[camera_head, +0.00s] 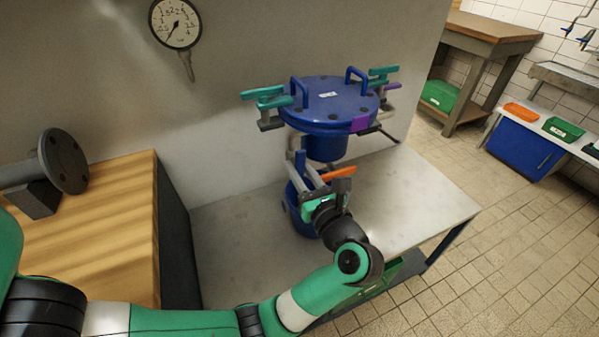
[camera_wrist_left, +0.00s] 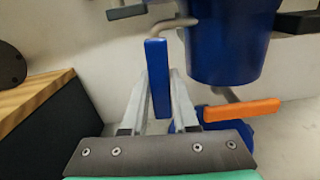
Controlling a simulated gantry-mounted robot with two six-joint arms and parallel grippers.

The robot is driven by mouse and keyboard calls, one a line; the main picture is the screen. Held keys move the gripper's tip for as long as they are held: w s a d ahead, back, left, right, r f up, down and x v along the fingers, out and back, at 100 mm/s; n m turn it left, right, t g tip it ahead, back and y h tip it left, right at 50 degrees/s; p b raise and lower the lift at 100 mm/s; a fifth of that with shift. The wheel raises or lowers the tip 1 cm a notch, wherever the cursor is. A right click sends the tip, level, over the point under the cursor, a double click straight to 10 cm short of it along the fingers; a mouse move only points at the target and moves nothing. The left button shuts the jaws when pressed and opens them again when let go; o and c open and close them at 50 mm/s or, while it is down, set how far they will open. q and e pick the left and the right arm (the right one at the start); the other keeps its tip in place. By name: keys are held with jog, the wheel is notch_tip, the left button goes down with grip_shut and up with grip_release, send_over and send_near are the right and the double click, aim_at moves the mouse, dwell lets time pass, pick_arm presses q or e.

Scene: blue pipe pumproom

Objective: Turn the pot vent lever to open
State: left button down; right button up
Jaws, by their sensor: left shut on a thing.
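The blue pot (camera_head: 326,105) with a flat bolted lid stands on the grey bench. A blue lever (camera_wrist_left: 158,80) hangs upright from a bent grey pipe (camera_wrist_left: 175,24) beside the pot, which also shows in the left wrist view (camera_wrist_left: 228,45). My left gripper (camera_head: 308,178) is shut on this blue lever, with one finger on each side. An orange lever (camera_wrist_left: 242,110) sticks out to the right, below the pot and apart from the fingers; it also shows in the head view (camera_head: 338,173). No label shows which lever is the vent. My right gripper is not in view.
Teal clamp handles (camera_head: 268,97) stick out around the lid. A blue lower body (camera_head: 296,212) stands under the pot, partly behind my gripper. A wooden-topped block (camera_head: 110,215) is at left, and a pressure gauge (camera_head: 175,22) is on the wall. The bench's right part (camera_head: 425,200) is clear.

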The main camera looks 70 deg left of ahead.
pick_arm(q)
jog(key=shift+n, duration=0.6)
jog(key=c, duration=0.7)
grip_release()
jog(key=d+p, duration=0.2)
jog(key=d, duration=0.9)
jog(key=shift+d+p, duration=0.35)
